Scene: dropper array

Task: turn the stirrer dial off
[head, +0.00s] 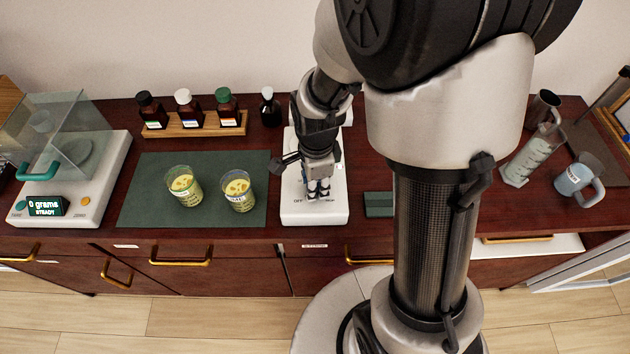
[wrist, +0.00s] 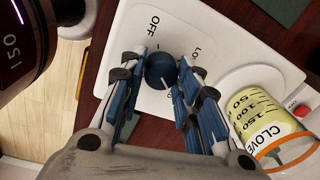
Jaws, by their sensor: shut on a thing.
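The stirrer is a white device (head: 315,217) on the bench, partly behind my arm in the head view; it also shows in the wrist view (wrist: 123,52). Its dial (wrist: 160,68) is a round dark blue knob with a white pointer line. The OFF label (wrist: 154,26) is at the upper left of the dial, and a label starting "LO" is at the upper right. The pointer line slants toward the lower right of the picture, not at OFF. My gripper (wrist: 163,75) is shut on the dial, with a blue-padded finger on each side; it also shows in the head view (head: 318,187).
A beaker of yellow liquid marked CLOVE (wrist: 265,120) stands on the stirrer's plate, close to my right finger. Two yellow-filled beakers (head: 184,186) (head: 238,192) stand on a green mat (head: 150,205). A balance (head: 105,170) is at the left. A blue mug (head: 574,179) is at the right.

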